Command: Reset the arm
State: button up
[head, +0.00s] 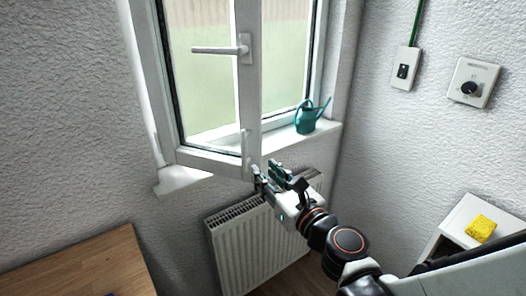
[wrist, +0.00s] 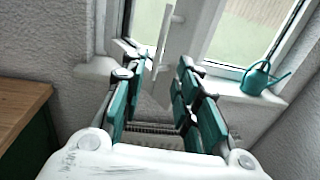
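My gripper (head: 268,174) is in front of the window's lower edge, above the radiator. In the wrist view my gripper (wrist: 160,75) shows two teal-padded fingers spread apart with nothing between them. The arm comes in from the lower right of the head view. The window sash (head: 249,80) looks partly swung open, with its white handle (head: 218,50) sticking out to the left. The handle also shows in the wrist view (wrist: 164,40), beyond the fingers. I cannot tell whether a fingertip touches the sash's lower corner.
A teal watering can (head: 306,120) stands on the white sill (head: 325,132). A white radiator (head: 255,248) hangs below. A wooden tabletop (head: 80,268) is at lower left. A yellow sponge (head: 481,229) lies on a white shelf at right. A switch (head: 404,70) and dial (head: 471,88) are on the right wall.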

jog(key=s+d+f+n+g+h, duration=0.2)
jog(key=s+d+n+g+h, duration=0.2)
jog(key=s+d+n, duration=0.4)
jog(key=s+d+f+n+g+h, duration=0.3)
jog(key=s+d+n, duration=0.5)
jog(key=n, duration=1.4)
jog(key=shift+d+g+h, duration=0.8)
jog(key=shift+g+h, duration=0.1)
